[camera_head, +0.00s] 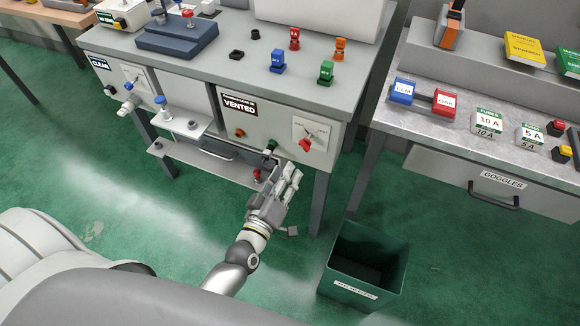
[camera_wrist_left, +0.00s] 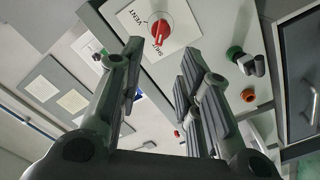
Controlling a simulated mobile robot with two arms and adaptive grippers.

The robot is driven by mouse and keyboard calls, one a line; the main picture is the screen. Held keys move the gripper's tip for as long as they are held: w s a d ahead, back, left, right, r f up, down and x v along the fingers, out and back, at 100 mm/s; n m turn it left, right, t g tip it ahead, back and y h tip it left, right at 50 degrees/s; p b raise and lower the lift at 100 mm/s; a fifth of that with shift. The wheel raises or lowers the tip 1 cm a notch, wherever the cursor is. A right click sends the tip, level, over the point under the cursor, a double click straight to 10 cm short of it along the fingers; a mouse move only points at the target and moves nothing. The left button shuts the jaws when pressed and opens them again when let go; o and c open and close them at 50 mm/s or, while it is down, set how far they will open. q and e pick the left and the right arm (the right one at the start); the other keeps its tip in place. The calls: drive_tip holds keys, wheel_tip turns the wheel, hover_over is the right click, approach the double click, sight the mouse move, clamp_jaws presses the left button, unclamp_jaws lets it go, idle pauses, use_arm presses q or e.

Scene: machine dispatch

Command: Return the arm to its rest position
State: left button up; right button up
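My left gripper (camera_head: 288,172) is in front of the grey cabinet on the workbench, below its red rotary knob (camera_head: 305,145). It also shows in the left wrist view (camera_wrist_left: 163,65), with its fingers spread apart and nothing between them. In that view the red knob (camera_wrist_left: 160,28) on its white "VENT" plate lies beyond the fingertips, and no contact with it shows. My left forearm (camera_head: 232,268) reaches up from the bottom of the head view. My right gripper is in neither view.
A dark green open bin (camera_head: 365,272) stands on the floor right of my left arm. A small shelf (camera_head: 205,165) with a red knob juts out near the gripper. The workbench (camera_head: 345,85) carries coloured pieces. A side table (camera_head: 460,145) stands right.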

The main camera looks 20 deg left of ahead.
use_arm(q)
drive_tip(key=shift+s, duration=0.1)
idle(0.5)
drive_tip(key=s+f+m+g, duration=0.25)
drive_tip(key=s+f, duration=0.25)
drive_tip(key=f, duration=0.6)
drive_tip(key=s+f+m+g+h, duration=0.15)
drive_tip(key=s+f+g, duration=0.3)
drive_tip(key=f, duration=0.55)
drive_tip(key=s+f+m+g+y, duration=0.1)
drive_tip(key=s+f+m+g, duration=0.3)
drive_tip(key=f, duration=0.7)
drive_tip(key=s+a+f+m+g, duration=0.1)
drive_tip(key=s+f, duration=0.3)
drive_tip(key=s, duration=0.4)
drive_tip(key=s+a+f+m+g, duration=0.1)
drive_tip(key=s+a+f+g, duration=0.1)
drive_tip(key=s, duration=0.7)
drive_tip(key=s+a+f+m+g+y, duration=0.1)
drive_tip(key=s+a+f+g, duration=0.1)
drive_tip(key=s+f, duration=0.4)
drive_tip(key=s+g, duration=0.1)
drive_tip(key=s, duration=0.1)
drive_tip(key=shift+s+a+f, duration=0.25)
drive_tip(key=shift+s+f, duration=0.15)
